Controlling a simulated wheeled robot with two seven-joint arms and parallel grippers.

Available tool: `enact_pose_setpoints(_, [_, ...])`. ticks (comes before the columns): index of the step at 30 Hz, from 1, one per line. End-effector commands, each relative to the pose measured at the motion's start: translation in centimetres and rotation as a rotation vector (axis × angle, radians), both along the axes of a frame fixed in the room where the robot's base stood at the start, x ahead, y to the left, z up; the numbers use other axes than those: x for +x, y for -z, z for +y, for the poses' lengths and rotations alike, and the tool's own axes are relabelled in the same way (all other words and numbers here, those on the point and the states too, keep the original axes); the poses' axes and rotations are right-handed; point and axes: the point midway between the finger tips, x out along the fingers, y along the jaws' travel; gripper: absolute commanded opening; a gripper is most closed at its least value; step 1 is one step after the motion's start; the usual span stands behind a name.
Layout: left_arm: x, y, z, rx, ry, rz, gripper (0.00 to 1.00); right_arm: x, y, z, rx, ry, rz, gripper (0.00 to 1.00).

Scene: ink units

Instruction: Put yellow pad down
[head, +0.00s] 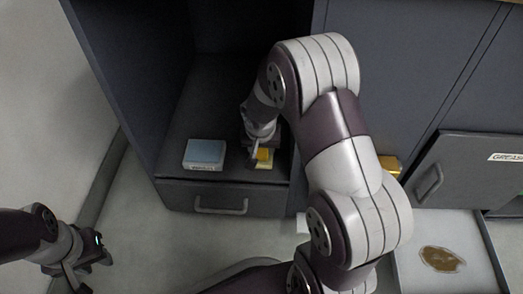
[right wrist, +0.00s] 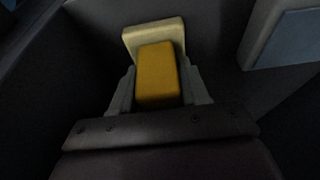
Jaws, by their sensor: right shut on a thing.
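A yellow pad (right wrist: 156,72) sits between the fingers of my right gripper (right wrist: 161,92), which is shut on it. In the head view the yellow pad (head: 264,154) shows low in the dark cabinet bay, partly hidden by my gripper (head: 257,157). A cream block (right wrist: 153,33) lies just beyond or under the pad; I cannot tell whether they touch. My left gripper (head: 88,270) is open and empty at the lower left, away from the cabinet.
A pale box with a blue top (head: 205,153) sits on the bay floor (head: 215,110), left of the pad. A drawer handle (head: 221,207) is below. At right are a gold-coloured item (head: 389,164), an open panel (head: 465,170), and a white tray (head: 478,225) with a brown patch (head: 441,258).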

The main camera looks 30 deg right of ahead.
Motion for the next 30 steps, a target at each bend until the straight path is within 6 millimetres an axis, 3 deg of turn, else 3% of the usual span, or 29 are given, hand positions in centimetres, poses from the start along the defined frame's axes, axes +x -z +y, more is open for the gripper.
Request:
enact_pose_setpoints(6, [0.0, 0.2, 0.0, 0.0, 0.0, -0.001, 0.36, 0.0, 0.3, 0.0, 0.0, 0.0, 0.0, 0.2])
enact_pose_setpoints(7, [0.0, 0.2, 0.0, 0.0, 0.0, -0.001, 0.36, 0.0, 0.2, 0.0, 0.001, 0.0, 0.001, 0.48])
enact_pose_setpoints(9, [0.0, 0.1, 0.0, 0.0, 0.0, -0.001, 0.36, 0.0, 0.1, 0.0, 0.0, 0.0, 0.001, 0.7])
enact_pose_setpoints(17, [0.0, 0.0, 0.0, 0.0, 0.0, -0.001, 0.36, 0.0, 0.1, 0.0, 0.0, 0.0, 0.001, 0.7])
enact_pose_setpoints(20, [0.0, -0.8, 0.0, 0.0, 0.0, -0.001, 0.36, -0.1, -1.0, 0.1, 0.0, 0.0, 0.0, 0.7])
enact_pose_setpoints(30, [0.0, -6.2, 0.0, 0.0, 0.0, -0.001, 0.36, -2.2, -9.5, 1.4, 0.0, 0.0, -0.001, 0.7])
